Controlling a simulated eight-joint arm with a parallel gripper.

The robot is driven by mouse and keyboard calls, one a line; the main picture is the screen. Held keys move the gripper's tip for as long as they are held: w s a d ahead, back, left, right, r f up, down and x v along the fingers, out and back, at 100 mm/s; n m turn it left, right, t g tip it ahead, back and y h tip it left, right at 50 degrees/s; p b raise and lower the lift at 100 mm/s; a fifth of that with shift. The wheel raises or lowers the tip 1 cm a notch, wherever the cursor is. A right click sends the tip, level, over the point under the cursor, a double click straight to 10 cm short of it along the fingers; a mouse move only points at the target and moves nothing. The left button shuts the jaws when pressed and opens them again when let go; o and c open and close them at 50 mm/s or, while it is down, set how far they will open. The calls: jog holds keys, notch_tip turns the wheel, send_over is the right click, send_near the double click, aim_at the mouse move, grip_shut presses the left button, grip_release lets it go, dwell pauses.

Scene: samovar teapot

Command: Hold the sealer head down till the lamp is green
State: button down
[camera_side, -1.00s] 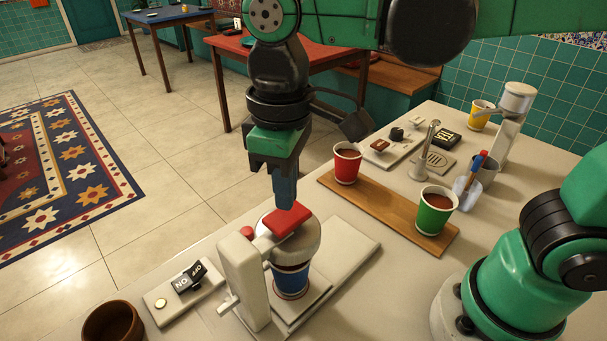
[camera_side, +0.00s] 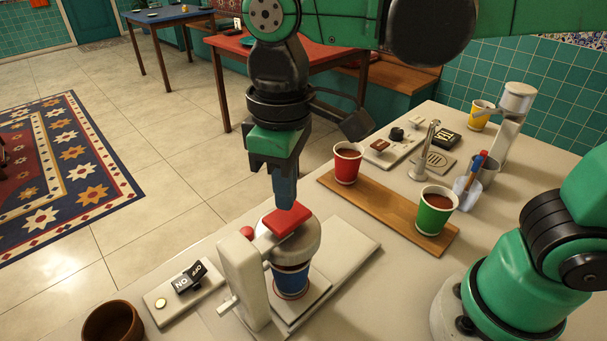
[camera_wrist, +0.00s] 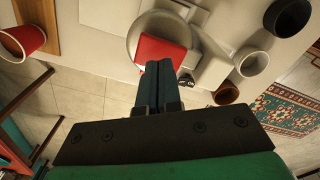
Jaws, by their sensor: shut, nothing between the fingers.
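The sealer (camera_side: 240,285) is a pale press with a round head (camera_side: 308,236) and a red pad (camera_side: 287,220) on top. The pad also shows in the wrist view (camera_wrist: 158,50). A blue cup (camera_side: 291,283) stands under the head, its top hidden by it. A small red dome (camera_side: 247,232), perhaps the lamp, sits by the sealer's post; I see no green light on it. My gripper (camera_side: 285,203) is shut and empty, pointing down with its fingertips at the pad. They look in contact, but I cannot be sure. In the wrist view the fingers (camera_wrist: 159,68) reach the pad's edge.
An ON/OFF switch box (camera_side: 168,311) and a brown bowl (camera_side: 112,322) stand left of the sealer. Red (camera_side: 346,165) and green (camera_side: 435,212) filled cups stand on a wooden board (camera_side: 385,206) to the right. A metal post (camera_side: 424,155) rises behind.

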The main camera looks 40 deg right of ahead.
dwell(0.4)
jog(key=shift+f, duration=1.45)
dwell(1.4)
jog(key=shift+r, duration=2.55)
jog(key=w+d+f+m+t, duration=0.1)
jog(key=d+f+m+t, duration=0.2)
jog(key=d, duration=0.4)
jog(key=w+d+f+m+t, duration=0.1)
jog(key=d+f+m+t, duration=0.2)
jog(key=d, duration=0.3)
jog(key=shift+d+t, duration=0.4)
jog(key=shift+t, duration=0.2)
